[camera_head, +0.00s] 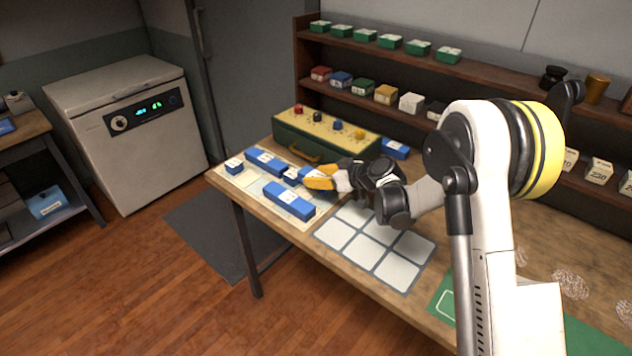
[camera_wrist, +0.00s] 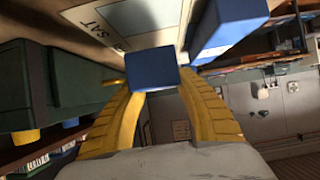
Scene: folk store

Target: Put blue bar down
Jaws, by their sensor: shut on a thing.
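My gripper (camera_head: 312,180), with yellow fingers, is low over the right part of a cream mat (camera_head: 244,180) at the left end of the workbench. In the wrist view it is shut on a blue bar (camera_wrist: 152,72), seen end-on between the fingers. In the head view the held bar (camera_head: 309,173) is partly hidden by the fingers; I cannot tell if it touches the mat. Other blue bars are near: a long one (camera_head: 266,162) behind, small ones (camera_head: 234,167) to the left, and a long one (camera_head: 289,201) in front.
A green and yellow case (camera_head: 325,138) with coloured knobs stands close behind the mat. Another blue box (camera_head: 395,149) is right of it. A tray of pale squares (camera_head: 370,247) lies to the right. Shelves with small boxes (camera_head: 385,95) line the back.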

